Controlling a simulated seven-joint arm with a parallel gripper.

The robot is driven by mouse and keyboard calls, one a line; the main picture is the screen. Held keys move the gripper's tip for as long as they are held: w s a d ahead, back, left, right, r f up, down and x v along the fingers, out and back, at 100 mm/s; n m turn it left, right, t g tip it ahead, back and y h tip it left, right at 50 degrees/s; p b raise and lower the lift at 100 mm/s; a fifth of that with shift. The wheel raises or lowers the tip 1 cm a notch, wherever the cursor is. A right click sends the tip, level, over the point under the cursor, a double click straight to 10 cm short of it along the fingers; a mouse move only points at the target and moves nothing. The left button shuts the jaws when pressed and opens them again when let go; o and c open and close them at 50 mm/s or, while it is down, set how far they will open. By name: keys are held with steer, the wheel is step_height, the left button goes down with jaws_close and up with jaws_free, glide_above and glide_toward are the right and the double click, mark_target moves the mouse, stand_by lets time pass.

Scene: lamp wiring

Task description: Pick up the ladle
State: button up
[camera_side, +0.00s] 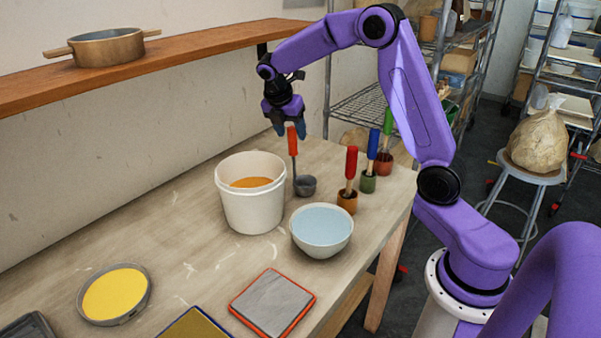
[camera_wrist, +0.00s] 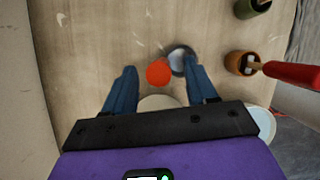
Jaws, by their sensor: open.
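The ladle (camera_side: 293,150) has an orange-red handle and a grey bowl (camera_side: 305,185). It stands upright on the table, just right of the white bucket. My gripper (camera_side: 290,130) is above it, pointing down, with its fingertips near the top of the handle. In the wrist view, the handle top (camera_wrist: 158,73) shows as an orange disc between my two blue fingers (camera_wrist: 162,82), with clear gaps on both sides. The ladle bowl (camera_wrist: 180,60) shows just beyond it. My gripper is open and empty.
A white bucket (camera_side: 252,208) with orange contents and a bowl of pale blue liquid (camera_side: 322,248) stand close by. Red, blue and green-handled tools stand in small pots (camera_side: 347,203) to the right. A wooden shelf (camera_side: 190,52) holds a pot.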

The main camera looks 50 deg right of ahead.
mark_target(293, 139)
steer(key=x, duration=0.4)
steer(key=shift+f, duration=0.1)
jaws_close()
